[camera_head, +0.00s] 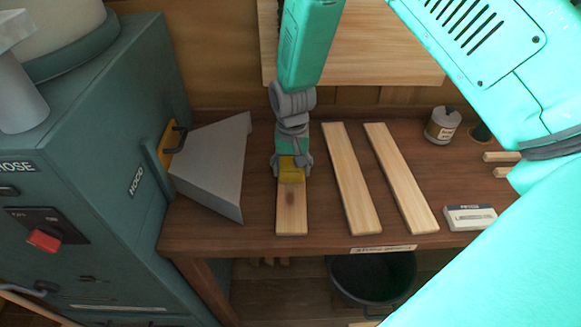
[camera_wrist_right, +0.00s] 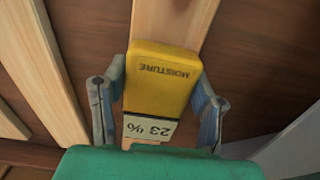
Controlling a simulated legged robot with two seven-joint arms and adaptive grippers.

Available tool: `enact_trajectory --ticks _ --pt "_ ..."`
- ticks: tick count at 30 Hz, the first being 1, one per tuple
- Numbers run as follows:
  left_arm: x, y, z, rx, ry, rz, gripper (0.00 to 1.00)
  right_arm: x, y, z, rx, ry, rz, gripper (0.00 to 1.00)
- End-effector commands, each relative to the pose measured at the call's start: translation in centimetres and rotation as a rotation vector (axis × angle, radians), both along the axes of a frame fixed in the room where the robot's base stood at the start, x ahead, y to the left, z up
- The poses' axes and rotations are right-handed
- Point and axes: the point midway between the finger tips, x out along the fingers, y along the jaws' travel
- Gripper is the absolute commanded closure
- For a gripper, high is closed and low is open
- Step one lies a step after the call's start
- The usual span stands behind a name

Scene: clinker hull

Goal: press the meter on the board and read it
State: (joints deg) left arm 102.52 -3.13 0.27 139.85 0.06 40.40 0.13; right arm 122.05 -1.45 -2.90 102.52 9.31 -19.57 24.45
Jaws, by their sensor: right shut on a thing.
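The yellow moisture meter (camera_head: 291,170) is at the upper part of the leftmost board (camera_head: 291,210) on the bench. My right gripper (camera_head: 293,172) is shut on the meter, with one finger on each side of it. In the right wrist view the meter (camera_wrist_right: 158,80) bears the word MOISTURE, and its pale display reads 23 %, upside down in that view. The meter lies over the board (camera_wrist_right: 172,22) there; its contact end is too hidden to tell how it touches. My left gripper is not in view.
Two more boards (camera_head: 352,180) (camera_head: 401,178) lie to the right on the bench. A grey metal hood (camera_head: 212,165) stands close on the left, beside a green machine (camera_head: 90,190). A small can (camera_head: 442,125) and a white box (camera_head: 470,217) are at the right. A dark tub (camera_head: 372,277) is below.

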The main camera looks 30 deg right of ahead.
Motion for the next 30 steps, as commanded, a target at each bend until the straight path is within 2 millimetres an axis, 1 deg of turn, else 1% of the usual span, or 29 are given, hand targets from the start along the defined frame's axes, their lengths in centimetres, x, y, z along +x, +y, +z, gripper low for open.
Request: enact_trajectory --ticks 12,16,30 --pt "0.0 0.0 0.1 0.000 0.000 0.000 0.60 0.0 0.0 -0.1 0.000 0.001 0.000 0.82" --pt "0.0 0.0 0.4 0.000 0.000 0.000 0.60 -0.1 0.0 0.3 0.000 0.002 0.000 0.82" --pt "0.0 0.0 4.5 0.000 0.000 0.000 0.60 0.0 0.0 5.0 0.000 0.000 0.000 0.82"
